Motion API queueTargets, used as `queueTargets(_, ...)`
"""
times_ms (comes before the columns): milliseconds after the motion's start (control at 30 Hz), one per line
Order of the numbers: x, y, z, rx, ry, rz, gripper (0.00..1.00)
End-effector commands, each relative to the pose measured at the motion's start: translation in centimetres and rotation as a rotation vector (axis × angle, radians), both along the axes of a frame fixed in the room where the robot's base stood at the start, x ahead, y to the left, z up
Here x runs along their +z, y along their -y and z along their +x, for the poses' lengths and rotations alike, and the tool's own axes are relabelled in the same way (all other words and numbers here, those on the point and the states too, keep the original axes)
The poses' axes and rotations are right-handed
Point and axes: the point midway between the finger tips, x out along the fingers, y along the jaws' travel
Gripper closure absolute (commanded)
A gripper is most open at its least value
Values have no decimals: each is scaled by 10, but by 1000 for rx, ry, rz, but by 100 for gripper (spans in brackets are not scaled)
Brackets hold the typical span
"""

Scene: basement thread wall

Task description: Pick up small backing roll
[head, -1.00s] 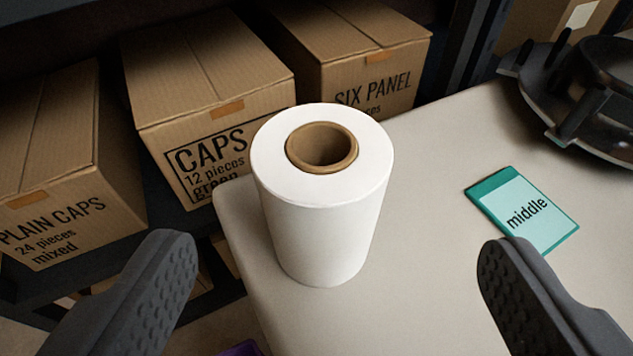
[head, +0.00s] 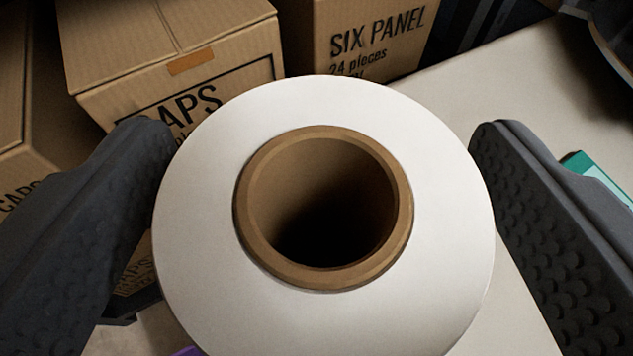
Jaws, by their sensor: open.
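The small backing roll (head: 210,240), white with a brown cardboard core, stands upright near the edge of a pale table. It fills the middle of the head view, seen from above into its hollow core. My gripper (head: 322,130) is open, with one dark finger on each side of the roll. The left finger's tip is close to the roll's left edge and the right finger's tip is close to its right edge. I cannot tell whether either finger touches it. The lower part of the roll is hidden below its top face.
Cardboard boxes of caps (head: 180,50) and a "SIX PANEL" box (head: 365,35) stand on a shelf behind. A teal card (head: 598,178) lies right of the right finger, partly hidden. A dark round object (head: 612,30) is at the upper right.

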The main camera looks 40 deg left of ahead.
Motion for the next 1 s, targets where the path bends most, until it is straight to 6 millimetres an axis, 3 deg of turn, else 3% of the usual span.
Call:
queueTargets(200, 0, 0, 1, 0, 0, 0, 24)
queueTargets(367, 0, 0, 1, -1, 0, 0, 68)
queueTargets(467, 0, 0, 1, -1, 0, 0, 76)
queueTargets(767, 3, 1, 1, -1, 1, 0, 76)
queueTargets(1000, 29, 0, 1, -1, 4, 3, 76)
